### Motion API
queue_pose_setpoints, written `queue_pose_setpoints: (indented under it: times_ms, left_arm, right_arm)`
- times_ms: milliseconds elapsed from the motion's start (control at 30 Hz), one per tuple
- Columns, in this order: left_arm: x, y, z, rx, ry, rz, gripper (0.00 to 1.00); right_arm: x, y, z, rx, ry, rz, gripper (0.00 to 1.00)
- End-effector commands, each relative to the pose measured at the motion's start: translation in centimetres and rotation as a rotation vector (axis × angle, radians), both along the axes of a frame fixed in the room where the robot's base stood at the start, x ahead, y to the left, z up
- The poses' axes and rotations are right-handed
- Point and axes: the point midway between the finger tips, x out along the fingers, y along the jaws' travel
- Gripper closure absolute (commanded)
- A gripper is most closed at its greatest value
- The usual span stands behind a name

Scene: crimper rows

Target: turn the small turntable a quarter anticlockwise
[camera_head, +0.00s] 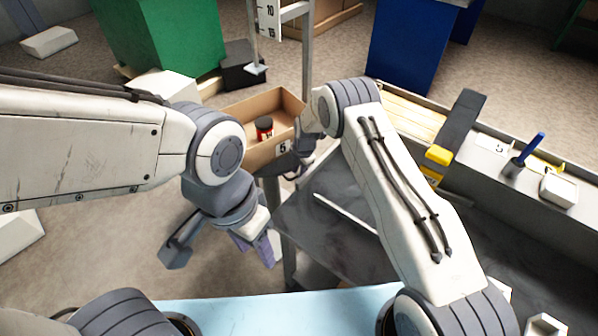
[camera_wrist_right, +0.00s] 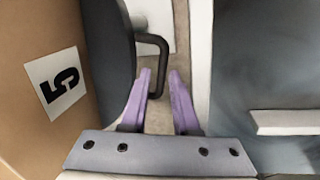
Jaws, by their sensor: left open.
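In the right wrist view, a dark round-edged piece (camera_wrist_right: 108,65), which may be the small turntable, stands beside a cardboard box (camera_wrist_right: 35,120). A dark bent handle (camera_wrist_right: 158,50) sticks out from it, just ahead of the fingertips. My right gripper (camera_wrist_right: 160,73) is open, with a clear gap between its purple fingers and nothing seen held. In the head view the box (camera_head: 262,102) holds a dark jar with a red band (camera_head: 264,128); my right arm hides most of what is beside it. My left gripper (camera_head: 262,250) hangs open and empty, low in front of the box.
A dark grey table (camera_head: 340,215) with a white strip lies under my right arm. A ledge on the right carries a blue-handled tool (camera_head: 528,150) and a white block (camera_head: 558,187). A metal post (camera_head: 307,50) stands behind the box. Green and blue bins are further back.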

Motion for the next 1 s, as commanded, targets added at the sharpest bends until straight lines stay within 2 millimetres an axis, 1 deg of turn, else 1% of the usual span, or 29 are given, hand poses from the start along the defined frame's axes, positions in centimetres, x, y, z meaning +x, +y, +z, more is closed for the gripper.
queue_pose_setpoints:
  times_ms: [400,567,667,767,1000]
  left_arm:
    - [0.0,0.0,0.0,0.000,0.000,0.000,0.50]
    - [0.0,0.0,0.4,0.000,0.000,0.000,0.50]
    - [0.0,0.0,0.9,0.000,0.000,0.000,0.50]
    - [0.0,0.0,1.7,0.000,0.000,0.000,0.50]
    - [0.0,0.0,3.9,0.000,0.000,0.000,0.50]
  right_arm:
    - [-0.2,-0.3,-0.2,-0.002,0.007,-0.003,0.55]
    - [-0.3,-0.2,0.4,-0.002,0.008,-0.002,0.55]
    - [-0.3,-0.1,1.3,-0.001,0.007,0.001,0.55]
    - [-0.3,0.1,2.7,-0.001,0.006,0.004,0.55]
    - [-0.4,0.9,6.5,-0.001,0.003,0.018,0.55]
